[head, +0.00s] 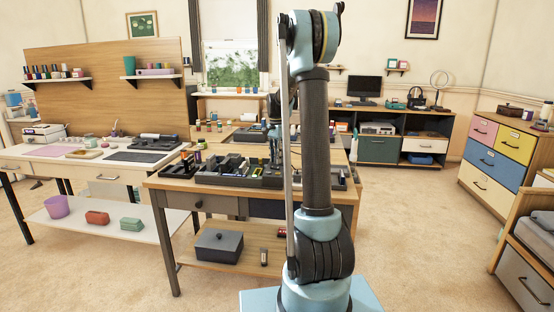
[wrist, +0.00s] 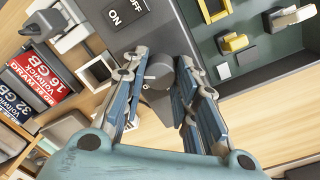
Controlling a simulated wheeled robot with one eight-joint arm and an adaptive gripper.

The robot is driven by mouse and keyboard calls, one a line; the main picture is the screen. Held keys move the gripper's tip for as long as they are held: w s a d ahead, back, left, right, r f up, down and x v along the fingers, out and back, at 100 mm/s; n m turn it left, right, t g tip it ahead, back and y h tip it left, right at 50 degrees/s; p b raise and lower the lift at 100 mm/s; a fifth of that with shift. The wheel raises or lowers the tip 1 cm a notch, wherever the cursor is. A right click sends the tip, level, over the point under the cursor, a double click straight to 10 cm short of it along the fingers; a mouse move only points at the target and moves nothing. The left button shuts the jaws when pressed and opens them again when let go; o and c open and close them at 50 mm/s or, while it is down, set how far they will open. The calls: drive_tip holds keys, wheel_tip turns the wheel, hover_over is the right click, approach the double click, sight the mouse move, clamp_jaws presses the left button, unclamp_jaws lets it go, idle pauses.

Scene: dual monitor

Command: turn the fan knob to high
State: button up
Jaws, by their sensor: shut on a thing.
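In the wrist view a round dark grey knob (wrist: 158,74) sits on a grey panel (wrist: 167,25). My gripper (wrist: 162,64) is shut on this knob, one blue finger on each side of it. A pale pointer line shows on the knob. Its surrounding markings are mostly hidden by the fingers, so I cannot read its setting. An ON/OFF label (wrist: 123,12) is on the panel above and to the left. In the head view my arm reaches down to the middle workbench (head: 165,184), and the knob cannot be made out there.
A dark green tray (wrist: 265,48) with small yellow and grey parts lies to the right. Dark organizer trays (head: 225,176) crowd the workbench. Open floor lies to the right of it.

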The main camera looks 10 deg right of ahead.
drive_tip(key=shift+w+a, duration=0.1)
drive_tip(key=shift+a, duration=0.05)
drive_tip(key=o, duration=1)
drive_tip(key=shift+o, duration=0.2)
drive_tip(key=shift+r, duration=0.15)
wheel_tip(320, 180, up, 12)
drive_tip(key=shift+w+f, duration=0.2)
drive_tip(key=shift+w, duration=0.1)
drive_tip(key=shift+a, duration=0.1)
drive_tip(key=shift+s, duration=0.1)
